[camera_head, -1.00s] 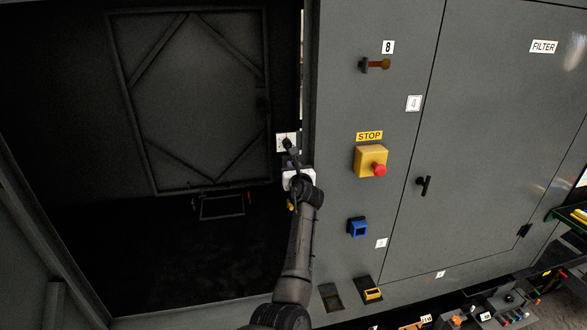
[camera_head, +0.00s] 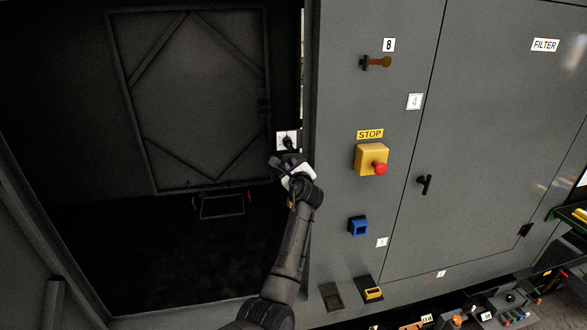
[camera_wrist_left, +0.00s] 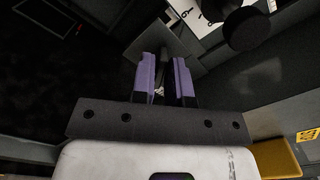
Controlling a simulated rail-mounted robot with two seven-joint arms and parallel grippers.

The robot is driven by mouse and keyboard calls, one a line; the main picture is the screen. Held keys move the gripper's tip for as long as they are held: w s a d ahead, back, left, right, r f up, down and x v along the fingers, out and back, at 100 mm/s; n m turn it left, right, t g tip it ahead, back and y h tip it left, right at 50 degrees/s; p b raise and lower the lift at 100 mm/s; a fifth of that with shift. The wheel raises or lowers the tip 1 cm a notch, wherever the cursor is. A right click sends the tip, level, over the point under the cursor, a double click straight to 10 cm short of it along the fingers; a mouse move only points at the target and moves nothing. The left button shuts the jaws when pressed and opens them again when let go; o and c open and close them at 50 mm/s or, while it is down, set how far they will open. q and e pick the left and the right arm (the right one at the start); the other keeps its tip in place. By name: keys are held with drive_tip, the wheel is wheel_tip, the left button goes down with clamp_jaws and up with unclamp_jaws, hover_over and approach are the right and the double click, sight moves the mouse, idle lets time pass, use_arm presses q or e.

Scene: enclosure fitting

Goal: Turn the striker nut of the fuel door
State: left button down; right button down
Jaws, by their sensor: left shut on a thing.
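My left gripper (camera_head: 279,162) is at the right edge of the dark opening, just below a white plate (camera_head: 286,140) with a black knob (camera_head: 289,143). In the left wrist view its two purple fingers (camera_wrist_left: 166,75) are closed on a small dark grey piece (camera_wrist_left: 168,50), which I take as the striker nut. The fingers hide most of it, so its shape is unclear. The white plate with dark marks (camera_wrist_left: 195,16) and the round black knob (camera_wrist_left: 246,28) show beyond the fingers. My right gripper is not in view.
A black door handle (camera_head: 424,184) sits farther right. The opening to the left is dark, with a braced door panel (camera_head: 196,100) inside.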

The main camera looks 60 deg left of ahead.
use_arm(q)
drive_tip(key=n+b, duration=0.3)
drive_tip(key=n, duration=0.2)
drive_tip(key=n+b, duration=0.4)
drive_tip(key=n, duration=0.2)
drive_tip(key=n+b, duration=0.3)
drive_tip(key=n, duration=0.3)
drive_tip(key=shift+f, duration=0.3)
drive_tip(key=shift+b, duration=0.3)
drive_tip(key=c, duration=1.2)
unclamp_jaws()
